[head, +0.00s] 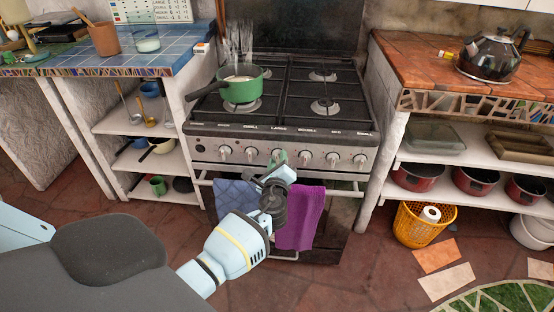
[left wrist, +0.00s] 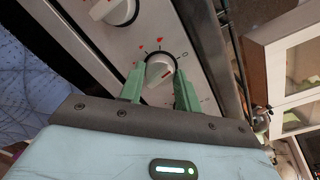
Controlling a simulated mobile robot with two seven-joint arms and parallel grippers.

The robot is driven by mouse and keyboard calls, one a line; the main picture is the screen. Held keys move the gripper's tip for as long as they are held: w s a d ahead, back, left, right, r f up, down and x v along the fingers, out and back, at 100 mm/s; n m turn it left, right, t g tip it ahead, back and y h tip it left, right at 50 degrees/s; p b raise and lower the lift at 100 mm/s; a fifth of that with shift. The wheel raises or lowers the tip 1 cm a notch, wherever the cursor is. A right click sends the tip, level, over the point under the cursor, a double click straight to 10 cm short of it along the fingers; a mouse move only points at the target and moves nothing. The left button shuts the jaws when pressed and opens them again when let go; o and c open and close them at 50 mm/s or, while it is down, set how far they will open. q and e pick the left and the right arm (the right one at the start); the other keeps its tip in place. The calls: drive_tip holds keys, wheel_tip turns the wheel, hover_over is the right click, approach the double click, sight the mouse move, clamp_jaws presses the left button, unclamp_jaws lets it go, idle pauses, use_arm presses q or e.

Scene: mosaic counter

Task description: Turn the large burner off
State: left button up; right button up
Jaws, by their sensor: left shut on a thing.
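The black stove (head: 300,105) has a silver front panel (head: 210,149) with a row of white knobs. My left gripper (head: 279,157) is at the knob below the word that looks like "LARGE". In the left wrist view, its green fingers (left wrist: 160,88) stand on either side of that white knob (left wrist: 160,68) and are shut on it. Red flame marks show on the panel beyond the knob. A green pot (head: 240,90) sits on the front left burner, with white steam above it. My right gripper is not in view.
A blue towel (head: 234,198) and a purple towel (head: 301,217) hang on the oven rail below the knobs. Another knob (left wrist: 120,12) is close to the held one. A kettle (head: 490,57) stands on the right counter (head: 415,52).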

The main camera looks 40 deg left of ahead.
use_arm(q)
drive_tip(key=shift+r+m+p, duration=0.1)
drive_tip(key=shift+m+p, duration=0.25)
drive_tip(key=shift+m, duration=0.65)
drive_tip(key=o, duration=1)
drive_tip(key=shift+p+v, duration=0.5)
drive_tip(key=shift+v, duration=3.4)
